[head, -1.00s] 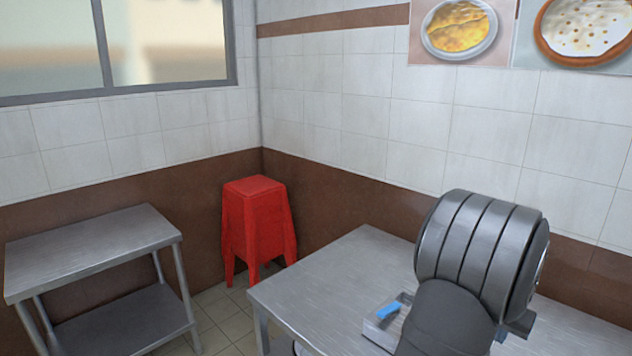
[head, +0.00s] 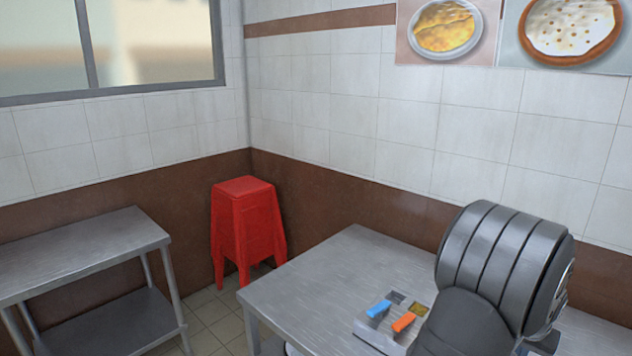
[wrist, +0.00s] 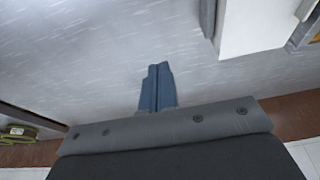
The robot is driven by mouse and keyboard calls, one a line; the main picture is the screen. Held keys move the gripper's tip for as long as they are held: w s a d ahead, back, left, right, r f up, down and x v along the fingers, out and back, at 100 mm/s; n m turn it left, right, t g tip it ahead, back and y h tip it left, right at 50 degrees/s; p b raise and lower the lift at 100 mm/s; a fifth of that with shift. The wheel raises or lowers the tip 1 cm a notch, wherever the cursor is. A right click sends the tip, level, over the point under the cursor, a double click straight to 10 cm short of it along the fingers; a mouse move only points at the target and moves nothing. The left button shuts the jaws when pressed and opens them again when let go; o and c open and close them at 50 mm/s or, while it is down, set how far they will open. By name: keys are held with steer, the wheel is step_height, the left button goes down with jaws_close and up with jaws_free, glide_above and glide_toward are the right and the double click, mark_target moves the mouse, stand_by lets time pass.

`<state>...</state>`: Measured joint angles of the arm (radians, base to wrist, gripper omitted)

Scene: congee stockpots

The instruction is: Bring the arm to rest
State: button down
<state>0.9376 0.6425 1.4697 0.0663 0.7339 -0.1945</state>
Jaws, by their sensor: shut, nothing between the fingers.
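My arm reaches over a steel table (head: 330,265) at the lower right of the head view. My gripper (wrist: 157,70) shows in the wrist view as two blue-grey fingers pressed together with nothing between them. The steel tabletop (wrist: 90,60) fills most of the wrist view behind the fingers, and I see no contact. In the head view the fingers are hidden behind my arm or out of frame.
A pale box (wrist: 255,25) shows in the wrist view. Red stools (head: 246,230) and a steel side table (head: 80,250) stand left.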

steer(key=shift+s+d+r, duration=0.2)
steer(key=shift+d+r, duration=0.05)
steer(key=shift+r, duration=0.3)
steer(key=shift+s+d+r, duration=0.2)
steer(key=shift+r, duration=0.3)
stand_by(0.4)
steer(key=w+a+r, duration=0.1)
steer(key=w+a, duration=0.5)
steer(key=shift+a+r, duration=0.2)
steer(key=shift+r, duration=0.1)
stand_by(0.6)
